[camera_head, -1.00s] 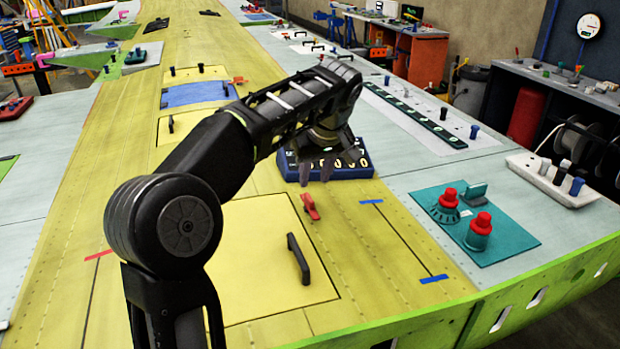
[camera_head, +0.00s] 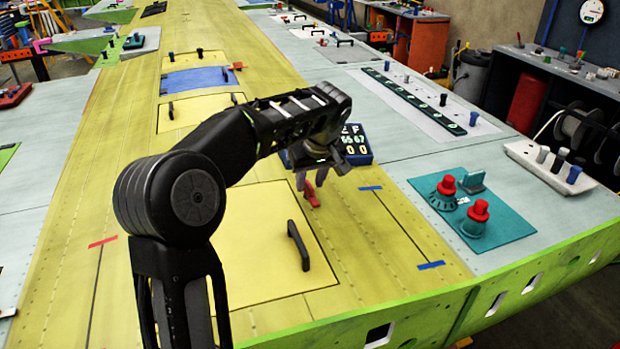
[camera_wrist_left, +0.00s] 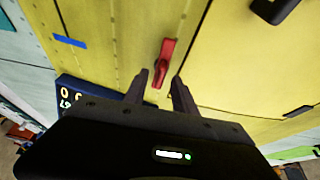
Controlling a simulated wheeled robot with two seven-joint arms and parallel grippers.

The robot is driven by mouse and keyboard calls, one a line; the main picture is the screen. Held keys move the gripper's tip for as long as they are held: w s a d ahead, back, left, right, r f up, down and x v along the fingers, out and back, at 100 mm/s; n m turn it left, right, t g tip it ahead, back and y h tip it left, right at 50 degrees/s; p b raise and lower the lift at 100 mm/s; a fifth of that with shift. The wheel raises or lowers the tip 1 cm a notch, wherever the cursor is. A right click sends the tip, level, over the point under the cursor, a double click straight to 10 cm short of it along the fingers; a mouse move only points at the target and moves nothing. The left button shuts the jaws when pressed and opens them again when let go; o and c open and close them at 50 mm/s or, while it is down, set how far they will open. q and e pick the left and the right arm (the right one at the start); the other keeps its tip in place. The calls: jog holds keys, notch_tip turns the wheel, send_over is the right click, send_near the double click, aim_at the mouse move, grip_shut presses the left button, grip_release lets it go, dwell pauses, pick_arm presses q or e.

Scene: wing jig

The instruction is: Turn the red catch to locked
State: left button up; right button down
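The red catch (camera_head: 312,194) sits on the yellow wing skin beside the corner of a yellow hatch panel (camera_head: 262,268) with a black handle. In the left wrist view the red catch (camera_wrist_left: 165,62) lies just beyond and between the fingertips. My left gripper (camera_head: 306,179) is above and close to the catch, pointing down. My right gripper is not in view.
A dark blue number block (camera_head: 356,143) stands just behind the left gripper. A teal mat (camera_head: 505,222) with two red-topped knobs lies to the right. Blue tape strips (camera_head: 431,265) mark the skin. The yellow skin right of the catch is mostly clear.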

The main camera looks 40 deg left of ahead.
pick_arm(q)
jog(key=shift+f, duration=0.25)
grip_shut()
dwell(0.5)
